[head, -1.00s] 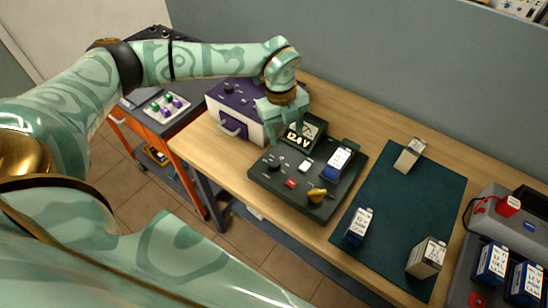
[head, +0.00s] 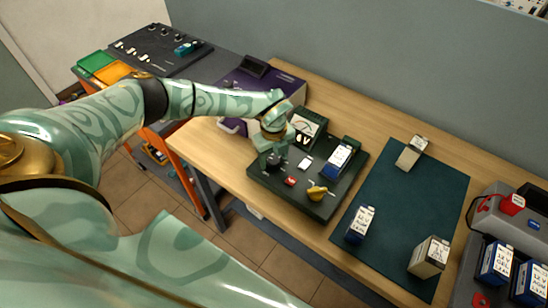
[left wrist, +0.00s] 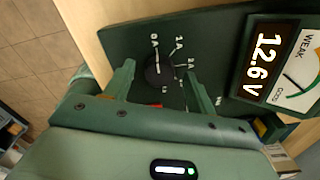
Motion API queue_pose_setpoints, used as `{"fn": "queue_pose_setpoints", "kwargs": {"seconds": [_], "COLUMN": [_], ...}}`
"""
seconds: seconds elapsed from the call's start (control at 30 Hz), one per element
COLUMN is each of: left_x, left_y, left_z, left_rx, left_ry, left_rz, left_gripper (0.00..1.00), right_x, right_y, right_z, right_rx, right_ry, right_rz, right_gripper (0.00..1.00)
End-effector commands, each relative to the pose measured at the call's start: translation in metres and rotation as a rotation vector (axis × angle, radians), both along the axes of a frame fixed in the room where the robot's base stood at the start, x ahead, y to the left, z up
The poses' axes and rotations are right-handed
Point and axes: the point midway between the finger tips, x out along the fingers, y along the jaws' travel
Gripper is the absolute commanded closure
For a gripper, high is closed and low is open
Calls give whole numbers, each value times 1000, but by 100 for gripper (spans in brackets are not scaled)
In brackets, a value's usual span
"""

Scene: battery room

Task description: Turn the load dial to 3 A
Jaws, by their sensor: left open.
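The load dial (left wrist: 158,69) is a round black knob on the dark green tester panel (head: 325,207). I cannot tell which mark the dial points to. My left gripper (left wrist: 160,72) is open, with one finger on each side of the dial and visible gaps. My right gripper is not in view.
The meter (left wrist: 285,65) reads 12.6 V beside the dial. A blue battery (head: 338,160), a red button (head: 290,181) and a yellow knob (head: 317,193) are on the panel. A purple box (head: 258,84) stands behind my arm. More batteries stand on the green mat (head: 400,215).

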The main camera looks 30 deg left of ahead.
Motion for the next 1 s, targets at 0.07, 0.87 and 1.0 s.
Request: {"fn": "queue_pose_setpoints", "kwargs": {"seconds": [0.07,0.87,1.0], "left_x": [0,0,0], "left_y": [0,0,0], "left_z": [-3,-2,-2], "left_rx": [0,-1,0], "left_ry": [0,0,0], "left_rz": [0,-45,-117], "left_gripper": [44,89,89], "right_x": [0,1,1], "right_y": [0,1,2], "right_z": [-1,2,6], "right_rx": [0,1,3], "right_ry": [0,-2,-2], "right_rz": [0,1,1], "right_gripper": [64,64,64]}}
